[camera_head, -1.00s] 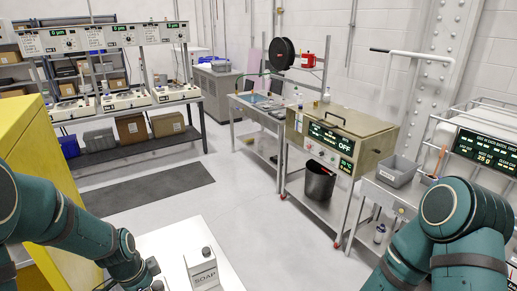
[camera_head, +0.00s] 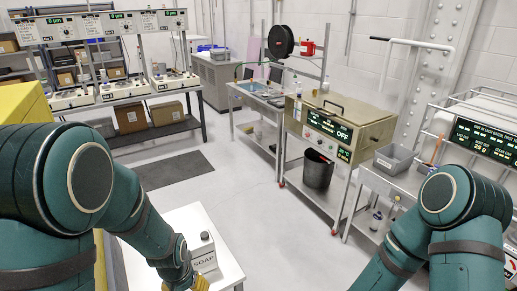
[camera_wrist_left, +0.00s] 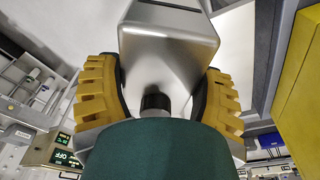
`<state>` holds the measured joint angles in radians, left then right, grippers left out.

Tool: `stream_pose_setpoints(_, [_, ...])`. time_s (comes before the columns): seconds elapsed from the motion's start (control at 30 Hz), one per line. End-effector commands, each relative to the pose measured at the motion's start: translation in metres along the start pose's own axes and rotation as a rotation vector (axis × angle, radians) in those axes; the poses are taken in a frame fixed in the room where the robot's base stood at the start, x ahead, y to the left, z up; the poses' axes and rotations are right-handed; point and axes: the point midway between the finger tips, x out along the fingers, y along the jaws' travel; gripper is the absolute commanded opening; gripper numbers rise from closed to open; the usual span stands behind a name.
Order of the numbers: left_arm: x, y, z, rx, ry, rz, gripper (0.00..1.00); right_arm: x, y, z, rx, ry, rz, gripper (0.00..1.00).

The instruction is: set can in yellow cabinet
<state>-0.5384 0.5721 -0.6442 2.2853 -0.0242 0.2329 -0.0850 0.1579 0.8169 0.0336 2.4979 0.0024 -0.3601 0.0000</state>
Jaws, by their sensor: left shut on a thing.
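The can (camera_head: 203,258) is a silver-grey canister with a black cap and the word SOAP, at the white table (camera_head: 180,217). In the left wrist view the can (camera_wrist_left: 165,42) lies between the yellow fingers of my left gripper (camera_wrist_left: 160,75), with its black cap towards the camera. My left gripper is shut on it; in the head view only a bit of yellow finger (camera_head: 201,284) shows at the bottom edge. I cannot tell whether the can touches the table. The yellow cabinet (camera_head: 22,102) is at the far left, mostly behind my left arm; its inside is hidden. My right gripper is out of view.
A bench with instruments (camera_head: 125,92) stands at the back left. A beige machine (camera_head: 340,125) on a cart, with a black bin (camera_head: 317,168), stands at the right of centre. A dark mat (camera_head: 175,168) lies on the clear floor between them.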

Motion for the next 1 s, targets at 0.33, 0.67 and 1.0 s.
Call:
stream_pose_setpoints(0.33, [0.049,0.007,0.006,-0.084,0.012,-0.01,0.28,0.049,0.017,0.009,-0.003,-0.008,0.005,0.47])
stream_pose_setpoints(0.67, [0.088,0.007,0.012,-0.083,0.012,-0.01,0.28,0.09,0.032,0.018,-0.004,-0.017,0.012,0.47])
stream_pose_setpoints(1.0, [0.092,0.007,0.013,-0.083,0.012,-0.009,0.28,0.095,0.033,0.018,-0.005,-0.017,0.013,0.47])
